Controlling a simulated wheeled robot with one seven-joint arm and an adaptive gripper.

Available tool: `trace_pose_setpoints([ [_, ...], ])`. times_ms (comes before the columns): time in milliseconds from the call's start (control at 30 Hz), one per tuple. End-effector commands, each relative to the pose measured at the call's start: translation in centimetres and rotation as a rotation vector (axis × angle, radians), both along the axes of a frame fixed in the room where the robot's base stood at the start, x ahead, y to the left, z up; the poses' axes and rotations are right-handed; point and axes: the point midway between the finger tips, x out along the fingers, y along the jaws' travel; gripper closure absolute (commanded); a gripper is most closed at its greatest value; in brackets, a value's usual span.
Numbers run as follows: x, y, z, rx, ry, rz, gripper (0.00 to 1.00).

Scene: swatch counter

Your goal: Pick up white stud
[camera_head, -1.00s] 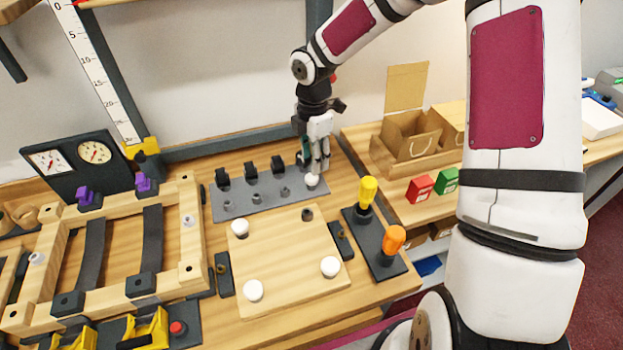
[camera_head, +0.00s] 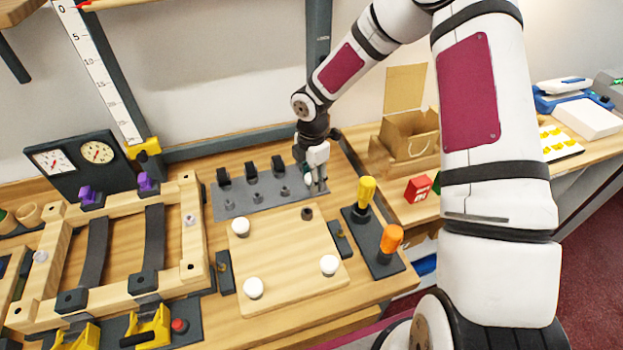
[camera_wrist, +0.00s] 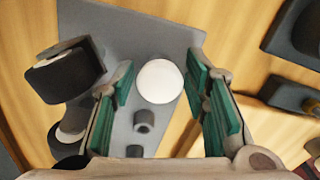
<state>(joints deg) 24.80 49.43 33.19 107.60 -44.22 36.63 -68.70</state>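The white stud (camera_wrist: 160,82) is a round white knob on the grey peg strip (camera_wrist: 185,28). In the wrist view it sits between the two green-padded fingers of my gripper (camera_wrist: 163,95), with a gap on each side. My gripper is open and points down over it. In the head view my gripper (camera_head: 317,185) is low at the right end of the grey strip (camera_head: 232,209), and its fingers mostly hide this stud. Three other white studs stand on the wooden board: left rear (camera_head: 240,228), left front (camera_head: 253,288) and right front (camera_head: 329,264).
Dark clips (camera_head: 251,173) line the strip's back edge, left of my gripper. Yellow-handled (camera_head: 367,190) and orange-handled (camera_head: 391,238) tools stand to the right. A cardboard box (camera_head: 405,145) is behind right.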

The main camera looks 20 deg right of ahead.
Motion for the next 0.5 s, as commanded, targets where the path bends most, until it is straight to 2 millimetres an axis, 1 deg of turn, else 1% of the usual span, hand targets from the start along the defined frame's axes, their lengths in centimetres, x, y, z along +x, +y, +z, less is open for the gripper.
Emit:
trace_pose_setpoints([
  [33, 0.00, 0.00, 0.01, 0.000, 0.000, 0.000, 0.70],
  [100, 0.00, 0.00, 0.02, 0.000, 0.000, 0.000, 0.84],
  [500, 0.05, -0.02, 0.29, 0.000, -0.001, 0.000, 0.84],
])
